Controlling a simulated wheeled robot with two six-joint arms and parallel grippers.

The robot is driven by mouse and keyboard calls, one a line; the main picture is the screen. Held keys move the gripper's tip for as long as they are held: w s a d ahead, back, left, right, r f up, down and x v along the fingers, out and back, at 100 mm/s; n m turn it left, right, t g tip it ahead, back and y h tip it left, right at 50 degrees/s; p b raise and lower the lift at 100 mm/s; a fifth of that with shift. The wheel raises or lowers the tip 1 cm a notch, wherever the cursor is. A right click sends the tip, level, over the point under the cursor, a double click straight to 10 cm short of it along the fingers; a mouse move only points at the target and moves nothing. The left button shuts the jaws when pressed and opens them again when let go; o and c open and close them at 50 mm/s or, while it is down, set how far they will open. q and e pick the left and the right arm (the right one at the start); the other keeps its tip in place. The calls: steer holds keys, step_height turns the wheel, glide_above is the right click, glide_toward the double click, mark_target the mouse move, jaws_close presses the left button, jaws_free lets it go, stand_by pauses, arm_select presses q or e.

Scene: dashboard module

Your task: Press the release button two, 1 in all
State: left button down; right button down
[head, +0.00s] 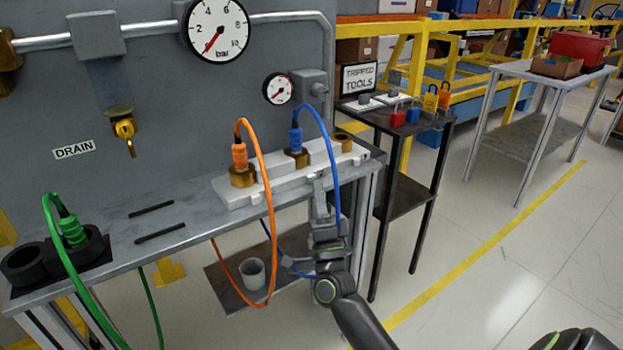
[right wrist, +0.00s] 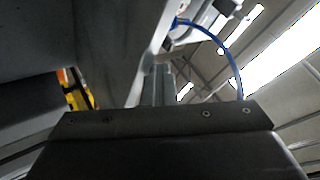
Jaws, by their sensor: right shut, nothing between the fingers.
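A white manifold block (head: 280,178) lies on the grey bench. It carries an orange hose plug (head: 239,156) in a brass coupling at left, a blue hose plug (head: 296,141) in the middle coupling, and an empty brass socket (head: 343,141) at right. Small pale tabs, perhaps the release buttons, sit on its front face; the middle one is largely hidden by my gripper. My right gripper (head: 319,187) is shut and empty, its tips at the block's front below the blue plug. Contact cannot be told. Its fingers also show in the right wrist view (right wrist: 159,84). My left gripper is not in view.
The blue hose (head: 335,150) arches close beside my right gripper, and the orange hose (head: 270,220) hangs to its left. A green hose plug (head: 72,230) stands at far left. A dark side table (head: 400,128) with padlocks stands at right.

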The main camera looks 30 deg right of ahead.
steer(key=shift+h, duration=0.3)
steer(key=shift+s+d+f+p, duration=0.1)
steer(key=shift+s+p, duration=0.05)
steer(key=shift+s, duration=0.95)
steer(key=shift+s+d+f+p, duration=0.1)
steer(key=shift+s+p, duration=0.05)
steer(key=shift+s, duration=0.9)
steer(key=shift+r, duration=0.1)
